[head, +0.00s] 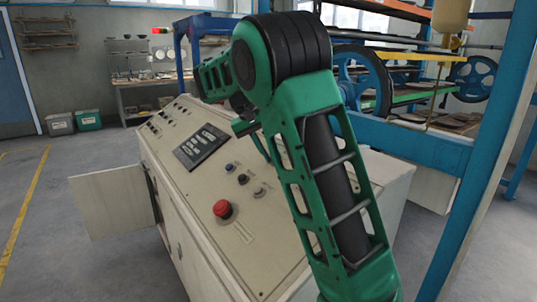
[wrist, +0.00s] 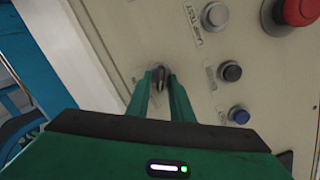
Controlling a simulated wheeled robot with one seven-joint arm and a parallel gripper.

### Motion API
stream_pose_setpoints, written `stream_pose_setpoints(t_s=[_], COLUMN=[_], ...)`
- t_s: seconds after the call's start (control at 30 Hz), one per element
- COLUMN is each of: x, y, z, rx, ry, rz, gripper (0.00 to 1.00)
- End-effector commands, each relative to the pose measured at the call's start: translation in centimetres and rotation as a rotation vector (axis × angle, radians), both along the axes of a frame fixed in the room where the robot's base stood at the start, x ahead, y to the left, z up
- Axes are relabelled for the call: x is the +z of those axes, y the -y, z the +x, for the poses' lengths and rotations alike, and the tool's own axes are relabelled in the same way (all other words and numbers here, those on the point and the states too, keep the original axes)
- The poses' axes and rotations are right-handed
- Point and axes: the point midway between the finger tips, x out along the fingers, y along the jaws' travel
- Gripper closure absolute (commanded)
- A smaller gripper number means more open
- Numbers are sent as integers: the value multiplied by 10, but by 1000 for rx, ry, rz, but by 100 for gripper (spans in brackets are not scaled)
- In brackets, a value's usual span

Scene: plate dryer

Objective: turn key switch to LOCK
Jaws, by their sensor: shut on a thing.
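A small dark key switch (wrist: 158,78) sits on the cream control panel (wrist: 190,70) in the wrist view. My gripper (wrist: 160,84) has its two green fingers on either side of the key switch and is shut on it. The lettering around the switch is too blurred to read, so I cannot tell its position. In the head view my green arm reaches over the cream console (head: 185,190) and hides the key switch and my fingertips.
The wrist view shows a red button (wrist: 299,10), a grey button (wrist: 215,15), a black button (wrist: 230,71) and a blue button (wrist: 238,115) right of the fingers. A console door (head: 112,200) stands open. A blue frame (head: 490,150) stands at right.

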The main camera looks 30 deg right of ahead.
Motion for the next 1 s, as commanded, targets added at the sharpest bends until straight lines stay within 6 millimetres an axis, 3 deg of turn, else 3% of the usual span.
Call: stream_pose_setpoints(t_s=[0.6,0.63,1.0], x=[-1,-1,0], y=[-4,-4,-2], z=[2,2,1], rx=[43,43,38], ry=[-23,-23,-23], rz=[2,2,1], gripper=[100,73,73])
